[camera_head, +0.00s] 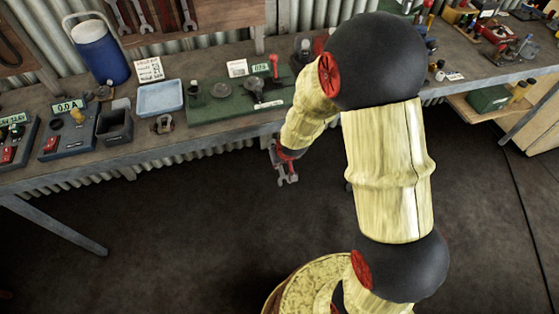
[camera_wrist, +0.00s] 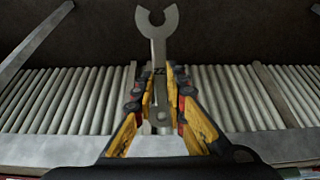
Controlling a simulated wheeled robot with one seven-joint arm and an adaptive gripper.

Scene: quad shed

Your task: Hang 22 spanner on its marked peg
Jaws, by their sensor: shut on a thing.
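My gripper (camera_wrist: 160,92) is shut on a grey metal spanner (camera_wrist: 158,46). In the wrist view its open-ended jaw points up and away, and its shank runs down between my yellow and red fingers. In the head view my gripper (camera_head: 285,154) holds the spanner (camera_head: 288,175) in front of the bench edge, over the floor. A wooden tool board (camera_head: 205,17) at the top holds several hanging spanners (camera_head: 146,17). The board's upper part is cut off, and I cannot make out a marked peg.
The long workbench (camera_head: 160,150) carries a blue jug (camera_head: 100,52), a light blue tray (camera_head: 160,98), a green test board (camera_head: 215,105) and meter boxes (camera_head: 68,130). My arm hides part of the bench. The dark floor (camera_head: 190,230) in front is clear.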

